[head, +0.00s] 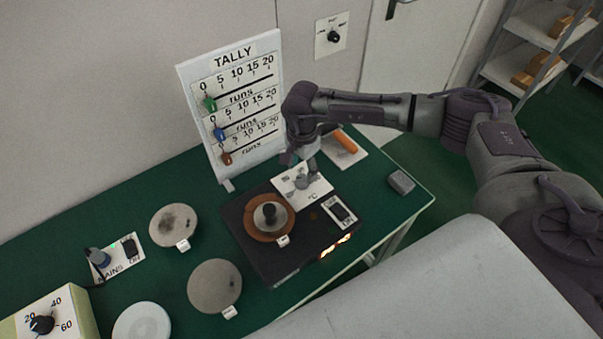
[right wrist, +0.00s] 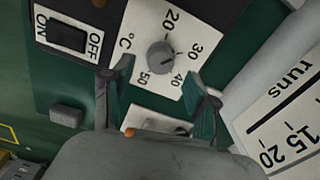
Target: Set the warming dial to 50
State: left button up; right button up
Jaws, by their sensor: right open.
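The warming dial is a small grey knob (right wrist: 160,55) on a white °C plate (right wrist: 140,40) marked 20, 30, 40 and 50. A dark mark on the knob seems to face between 30 and 40, but it is too small to be sure. In the head view the °C plate (head: 290,178) is on the dark warming unit (head: 262,252), with the knob partly under my right gripper (head: 305,168). That gripper is open and points down over the dial. In the right wrist view its fingers (right wrist: 160,88) are spread to either side, with the knob between and beyond them. My left gripper is not in view.
An ON/OFF switch (head: 340,211) is beside the dial. The tally board (head: 230,105) stands close behind my gripper. An orange-handled item (head: 345,143) and a grey block (head: 401,182) lie to the right. Round plates (head: 214,286) and a 20-40-60 dial box (head: 50,318) are at left.

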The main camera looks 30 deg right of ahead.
aim_at(302, 178)
jog(key=shift+f, duration=2.15)
jog(key=shift+a, duration=0.1)
jog(key=shift+c, duration=0.4)
grip_shut()
